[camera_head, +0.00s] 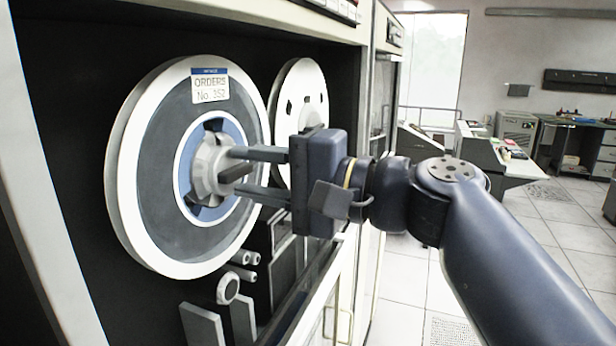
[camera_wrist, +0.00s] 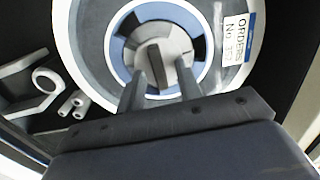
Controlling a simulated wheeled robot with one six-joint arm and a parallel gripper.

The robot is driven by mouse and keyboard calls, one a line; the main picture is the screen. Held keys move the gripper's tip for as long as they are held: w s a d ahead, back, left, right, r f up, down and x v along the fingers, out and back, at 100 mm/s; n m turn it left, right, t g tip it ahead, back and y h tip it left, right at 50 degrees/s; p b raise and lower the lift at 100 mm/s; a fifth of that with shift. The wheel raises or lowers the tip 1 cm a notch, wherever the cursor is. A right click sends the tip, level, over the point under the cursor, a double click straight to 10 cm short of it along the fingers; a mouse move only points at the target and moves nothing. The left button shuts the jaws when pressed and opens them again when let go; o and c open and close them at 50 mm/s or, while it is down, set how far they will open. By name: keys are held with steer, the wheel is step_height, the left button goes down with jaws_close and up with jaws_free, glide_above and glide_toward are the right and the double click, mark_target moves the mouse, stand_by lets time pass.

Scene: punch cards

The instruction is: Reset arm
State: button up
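A large tape reel (camera_head: 160,205) with a white rim, grey face and blue inner ring is mounted on the black panel at the left. It has a label (camera_head: 210,88) reading "ORDERS No. 352". At its centre is a grey hub (camera_head: 207,165) with a dark bar-shaped knob (camera_wrist: 158,66). My gripper (camera_head: 236,171) reaches in from the right, level with the hub. Its two fingers stand apart, one on either side of the knob, with gaps visible in the wrist view. Whether the fingertips touch the hub face I cannot tell.
A second reel (camera_head: 301,100) sits behind, partly hidden by my gripper. Small rollers (camera_head: 228,288) and guide blocks are below the first reel. The cabinet's open door edge (camera_head: 300,315) runs below my arm. Open tiled floor (camera_head: 400,285) and desks (camera_head: 500,160) lie to the right.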

steer(key=n, duration=0.6)
steer(key=shift+s+r+n, duration=0.1)
steer(key=shift+r+n, duration=0.05)
steer(key=shift+n, duration=0.25)
stand_by(0.3)
